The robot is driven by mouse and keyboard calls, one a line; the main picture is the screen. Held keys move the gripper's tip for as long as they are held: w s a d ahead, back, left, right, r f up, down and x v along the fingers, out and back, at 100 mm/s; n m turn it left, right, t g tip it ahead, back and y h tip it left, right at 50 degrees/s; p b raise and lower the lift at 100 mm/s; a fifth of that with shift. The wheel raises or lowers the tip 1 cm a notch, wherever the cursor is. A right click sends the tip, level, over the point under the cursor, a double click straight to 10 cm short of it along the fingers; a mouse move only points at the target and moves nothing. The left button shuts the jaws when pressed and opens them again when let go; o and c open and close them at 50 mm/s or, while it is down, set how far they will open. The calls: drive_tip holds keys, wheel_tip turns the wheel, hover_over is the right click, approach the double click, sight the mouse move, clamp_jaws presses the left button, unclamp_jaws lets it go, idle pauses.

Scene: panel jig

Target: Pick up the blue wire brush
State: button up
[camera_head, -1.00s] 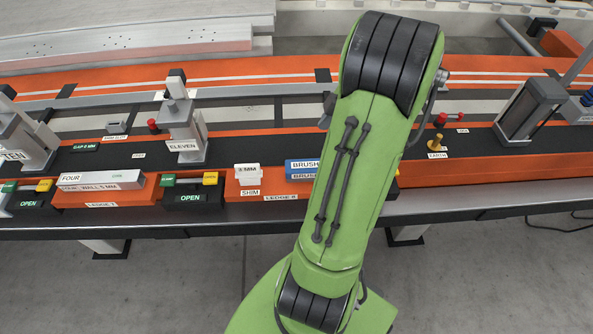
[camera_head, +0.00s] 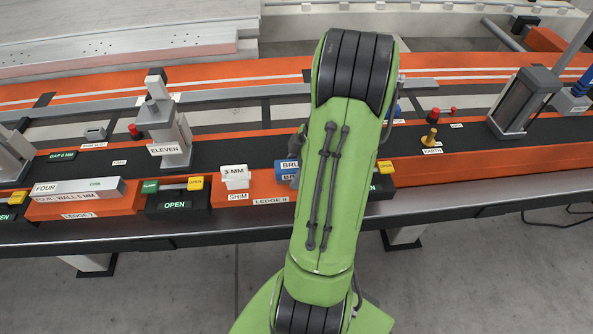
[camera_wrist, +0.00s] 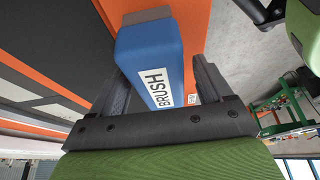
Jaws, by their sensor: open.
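The blue wire brush (camera_head: 286,165) lies on the orange ledge labelled LEDGE 8, mostly hidden behind my green arm in the head view. In the wrist view the blue brush (camera_wrist: 152,62), with a white BRUSH label, extends between the two dark fingers of my gripper (camera_wrist: 160,85). One finger is on each side of it. The gripper is open, with a visible gap on the right side; whether the left finger touches the brush I cannot tell.
A white 3 MM shim (camera_head: 235,177) stands left of the brush on the ledge (camera_head: 262,188). A grey block labelled FOUR (camera_head: 78,189) lies farther left. The ELEVEN clamp (camera_head: 166,135) rises behind.

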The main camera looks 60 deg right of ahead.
drive_tip(key=shift+f+b, duration=0.25)
drive_tip(key=shift+b, duration=0.1)
drive_tip(key=shift+c, duration=0.3)
drive_tip(key=c, duration=1)
wheel_tip(320, 180, up, 11)
drive_tip(key=p, duration=0.4)
drive_tip(key=shift+f, duration=0.2)
drive_tip(key=shift+c, duration=0.2)
